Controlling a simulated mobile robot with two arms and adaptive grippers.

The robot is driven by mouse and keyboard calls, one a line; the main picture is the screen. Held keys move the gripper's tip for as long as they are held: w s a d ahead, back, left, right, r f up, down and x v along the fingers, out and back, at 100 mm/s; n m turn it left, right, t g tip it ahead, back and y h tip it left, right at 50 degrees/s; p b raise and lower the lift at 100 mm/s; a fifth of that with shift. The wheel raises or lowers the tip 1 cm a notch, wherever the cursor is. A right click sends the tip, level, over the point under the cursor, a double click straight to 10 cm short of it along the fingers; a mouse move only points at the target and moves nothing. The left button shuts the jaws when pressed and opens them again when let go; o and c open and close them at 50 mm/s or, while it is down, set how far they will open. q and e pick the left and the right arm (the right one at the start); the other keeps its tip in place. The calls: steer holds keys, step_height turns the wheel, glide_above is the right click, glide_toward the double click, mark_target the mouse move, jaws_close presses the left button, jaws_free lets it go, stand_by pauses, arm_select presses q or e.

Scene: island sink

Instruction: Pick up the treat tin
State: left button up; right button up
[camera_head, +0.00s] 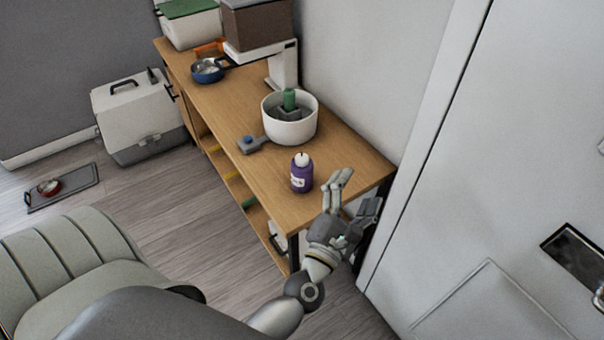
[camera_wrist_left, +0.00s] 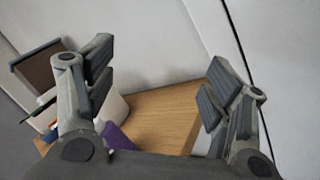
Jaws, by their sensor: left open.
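A purple container (camera_head: 302,179) with a white rounded top and a pale label stands upright near the front end of the wooden table; it may be the treat tin, but I cannot read its label. My left gripper (camera_head: 358,190) is open and empty, just right of the purple container and apart from it, near the table's end. In the left wrist view, my left gripper's fingers (camera_wrist_left: 160,88) are spread wide. A piece of the purple container (camera_wrist_left: 116,137) shows low beside the left finger, which partly hides it. My right gripper is not in view.
A white bowl-like container (camera_head: 289,130) with a green item inside and a grey tool (camera_head: 252,145) stand behind the purple container on the wooden table (camera_head: 345,150). A blue pan (camera_head: 207,72) lies farther back. A white wall and door are close on the right.

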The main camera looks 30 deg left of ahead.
mark_target(304, 175)
arm_select(q)
steer(key=s+a+f+n+g+y, duration=0.1)
steer(key=a+f+n+g+y, duration=0.1)
steer(key=n, duration=0.3)
steer(key=s+a+f+n+g+y, duration=0.1)
steer(key=a+f+n+g+y, duration=0.1)
steer(key=a+n+y, duration=0.1)
steer(key=s+a+f+n+g+y, duration=0.1)
steer(key=a+f+n+y, duration=0.1)
steer(key=n, duration=0.5)
steer(key=shift+a+f+g+y, duration=0.1)
steer(key=shift+a+g+y, duration=0.3)
steer(key=shift+a+y, duration=0.7)
steer(key=shift+f+n+y, duration=0.2)
steer(key=shift+n+y, duration=0.1)
steer(key=p+x, duration=0.1)
steer(key=x, duration=0.4)
steer(key=shift+a+f, duration=0.1)
steer(key=shift+a, duration=0.1)
steer(key=p+x, duration=0.1)
steer(key=x, duration=0.3)
steer(key=shift+a+p, duration=0.2)
steer(key=shift+p, duration=0.15)
steer(key=shift+w+a+f, duration=0.2)
steer(key=shift+w+a, duration=0.15)
steer(key=shift+w, duration=0.05)
steer(key=c, duration=1.2)
steer(key=shift+r, duration=0.15)
